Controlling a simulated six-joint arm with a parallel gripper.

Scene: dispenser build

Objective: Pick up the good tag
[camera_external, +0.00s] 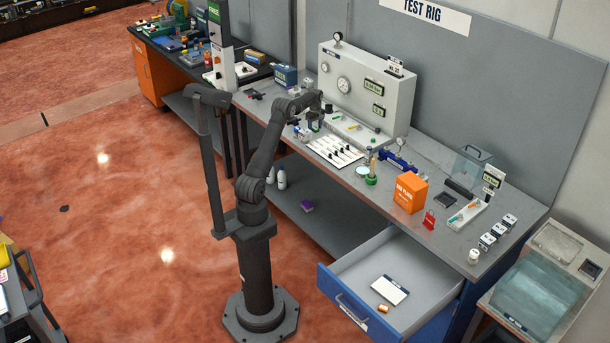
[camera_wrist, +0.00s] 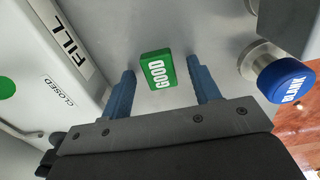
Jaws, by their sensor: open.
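The good tag (camera_wrist: 158,69) is a small green block with white "GOOD" lettering, lying on the grey bench surface in the wrist view. My gripper (camera_wrist: 162,72) is open, with one blue finger on each side of the tag and visible gaps to both. The fingers do not touch it, and how high they are above the bench is hard to tell. In the external view my gripper (camera_external: 315,125) points down over the bench, left of the white tray and in front of the gauge panel. I cannot make out the tag there.
A pale panel marked "FILL" and "CLOSED" (camera_wrist: 58,92) rises at left. The gauge panel (camera_external: 348,98) is behind my gripper, and the white tray (camera_external: 334,151) lies to its right.

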